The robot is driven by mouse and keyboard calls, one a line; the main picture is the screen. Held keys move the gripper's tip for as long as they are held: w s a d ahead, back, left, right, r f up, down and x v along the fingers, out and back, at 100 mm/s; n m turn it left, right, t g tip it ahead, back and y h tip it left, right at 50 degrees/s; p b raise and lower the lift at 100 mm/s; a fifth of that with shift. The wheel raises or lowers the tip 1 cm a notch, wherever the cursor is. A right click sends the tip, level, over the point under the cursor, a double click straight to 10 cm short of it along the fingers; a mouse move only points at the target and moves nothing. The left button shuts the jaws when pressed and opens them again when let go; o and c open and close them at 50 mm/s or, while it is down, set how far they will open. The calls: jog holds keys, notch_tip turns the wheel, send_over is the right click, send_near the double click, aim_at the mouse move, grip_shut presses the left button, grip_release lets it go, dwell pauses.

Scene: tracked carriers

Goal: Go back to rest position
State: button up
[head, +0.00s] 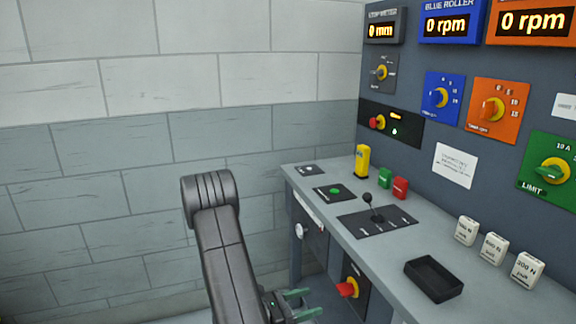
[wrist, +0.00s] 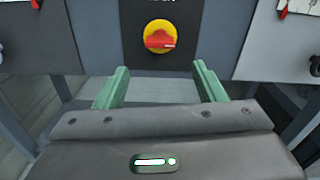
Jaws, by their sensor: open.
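My gripper (head: 300,304) is low in the head view, in front of the lower part of the console. Its two green fingers are apart and nothing is between them. In the wrist view my gripper (wrist: 161,92) points toward a red rotary switch (wrist: 160,40) on a round yellow base, set on a dark panel. The switch handle lies roughly level in that view. The fingers look short of the switch and not touching it. The same red switch (head: 348,288) shows in the head view just right of my gripper. My dark arm rises beside the console.
The grey console top (head: 330,218) carries a joystick (head: 369,202), a black tray (head: 433,277), several white weight blocks (head: 494,248), a yellow block (head: 362,161), and green (head: 385,178) and red (head: 400,187) blocks. A block wall (head: 100,140) stands behind at left. Space left of my arm looks clear.

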jog(key=shift+v, duration=1.1)
jog(key=shift+d, duration=0.1)
